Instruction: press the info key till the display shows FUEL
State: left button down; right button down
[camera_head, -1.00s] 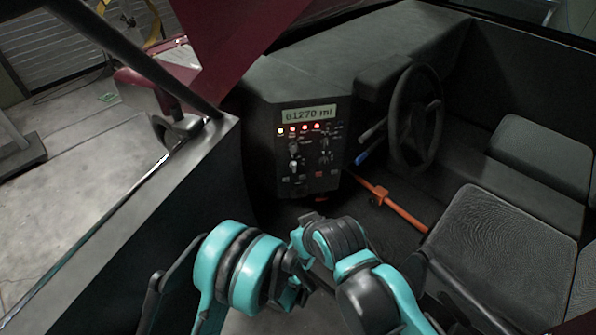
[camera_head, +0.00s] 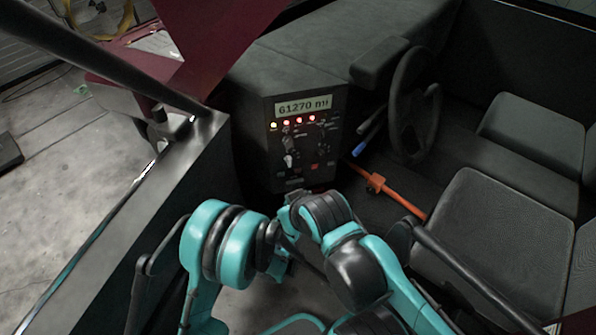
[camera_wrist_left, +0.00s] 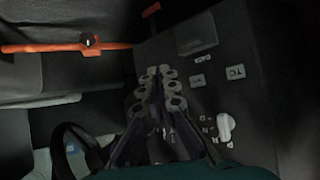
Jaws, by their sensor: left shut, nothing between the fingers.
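The display (camera_head: 303,105) at the top of the dark dash panel (camera_head: 262,150) reads 61270 mi. Small keys and knobs sit below it, too small in the head view to tell which is the info key. In the left wrist view, a key marked TC (camera_wrist_left: 236,73) and other pale keys (camera_wrist_left: 197,81) lie right of my left gripper (camera_wrist_left: 160,72). Its fingers are shut and empty, in front of the panel's lower part; I cannot tell whether they touch it. In the head view my own arm mostly hides this gripper. My right gripper is not in view.
A row of lit red and amber lamps (camera_head: 299,120) runs under the display. A pale selector knob (camera_wrist_left: 225,127) stands out from the panel. The steering wheel (camera_head: 414,103), an orange bar (camera_head: 398,197) and dark seats (camera_head: 500,245) are to the right. A sill (camera_head: 150,215) borders the left.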

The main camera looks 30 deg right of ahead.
aim_at(301, 172)
pick_arm(q)
jog(key=w+d, duration=0.1)
jog(key=w, duration=0.6)
jog(key=shift+w+d, duration=0.15)
jog(key=shift+d, duration=0.2)
jog(key=shift+w, duration=0.1)
dwell(1.0)
jog(key=shift+w, duration=0.3)
jog(key=shift+w+d, duration=0.15)
jog(key=shift+w, duration=0.2)
dwell(0.6)
jog(key=shift+s, duration=0.8)
jog(key=shift+s+a, duration=0.25)
jog(key=shift+s, duration=0.55)
jog(key=shift+s+a, duration=0.2)
jog(key=shift+s, duration=0.65)
jog(key=shift+s+a, duration=0.25)
jog(key=shift+s, duration=0.55)
